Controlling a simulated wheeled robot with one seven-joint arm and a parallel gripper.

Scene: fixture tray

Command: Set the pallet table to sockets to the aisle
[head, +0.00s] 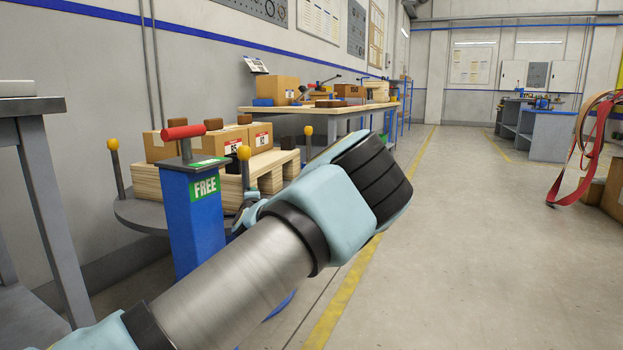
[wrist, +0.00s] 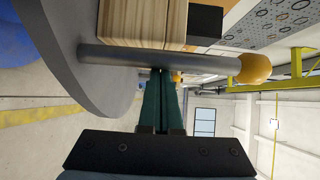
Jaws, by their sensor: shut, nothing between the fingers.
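The pallet table is a round grey turntable (head: 140,215) at the left in the head view, with upright grey posts topped by yellow knobs (head: 244,153). A wooden pallet (head: 220,178) with cardboard boxes (head: 258,135) sits on it. In front stands a blue pedestal (head: 193,225) with a red-handled lever and a green FREE label. In the wrist view my gripper (wrist: 161,72) is shut and empty, its green fingertips at a grey post (wrist: 205,62) with a yellow knob; I cannot tell whether they touch. My arm hides the table's right side in the head view.
A grey bench (head: 35,106) stands at the left edge. A long workbench (head: 325,109) with boxes lies behind the turntable along the wall. The aisle floor (head: 450,240) right of the yellow line is clear. Red straps (head: 582,150) hang at the far right.

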